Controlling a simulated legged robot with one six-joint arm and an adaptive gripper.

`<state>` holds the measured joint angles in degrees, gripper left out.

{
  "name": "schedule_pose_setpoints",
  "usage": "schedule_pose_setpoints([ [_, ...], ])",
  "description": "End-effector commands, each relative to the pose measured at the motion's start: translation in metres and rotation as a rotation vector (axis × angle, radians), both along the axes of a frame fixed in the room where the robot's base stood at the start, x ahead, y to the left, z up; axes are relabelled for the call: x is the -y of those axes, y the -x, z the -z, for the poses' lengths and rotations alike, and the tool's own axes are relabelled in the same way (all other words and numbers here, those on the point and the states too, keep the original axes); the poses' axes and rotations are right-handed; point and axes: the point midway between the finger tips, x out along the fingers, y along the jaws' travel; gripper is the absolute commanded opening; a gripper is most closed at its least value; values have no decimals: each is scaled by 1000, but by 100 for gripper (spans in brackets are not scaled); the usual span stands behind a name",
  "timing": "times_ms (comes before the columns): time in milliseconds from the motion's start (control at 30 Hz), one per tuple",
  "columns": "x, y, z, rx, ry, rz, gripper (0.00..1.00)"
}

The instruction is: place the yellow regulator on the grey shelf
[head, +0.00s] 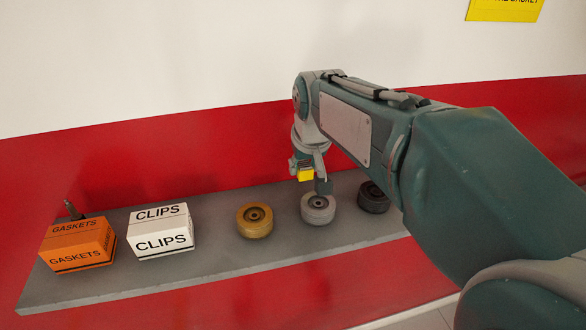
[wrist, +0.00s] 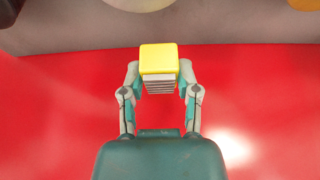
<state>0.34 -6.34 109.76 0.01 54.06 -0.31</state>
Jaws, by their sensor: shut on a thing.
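The yellow regulator (head: 306,175) is a small block held in my gripper (head: 307,165), which points down over the back part of the grey shelf (head: 215,260). In the wrist view the yellow regulator (wrist: 158,58) has a ribbed grey side and sits between the two fingers of my gripper (wrist: 160,82), which are shut on it. Behind it in that view are the red wall and an edge of the grey shelf (wrist: 100,36). The regulator looks raised above the shelf; the exact gap cannot be told.
On the shelf stand an orange GASKETS box (head: 78,246), a white CLIPS box (head: 161,231), a gold wheel (head: 254,220), a silver wheel (head: 318,209) close to my gripper, and a dark wheel (head: 373,198). A small dark part (head: 73,209) shows behind the orange box. The red wall (head: 200,150) rises behind.

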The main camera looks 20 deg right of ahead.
Motion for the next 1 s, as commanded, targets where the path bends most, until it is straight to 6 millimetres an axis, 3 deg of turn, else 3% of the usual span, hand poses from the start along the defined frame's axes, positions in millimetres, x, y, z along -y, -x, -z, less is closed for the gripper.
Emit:
schedule_pose_setpoints([
  [167, -3, -11, 18, -2, 0, 0, 0],
  [333, -3, -10, 40, -1, 0, 1, 0],
  [700, -2, -10, 45, 1, 0, 0, 0],
  [733, -2, -10, 45, 1, 0, 0, 50],
  [800, -2, -10, 45, 1, 0, 0, 76],
  [1000, -2, -10, 44, 1, 0, 0, 76],
])
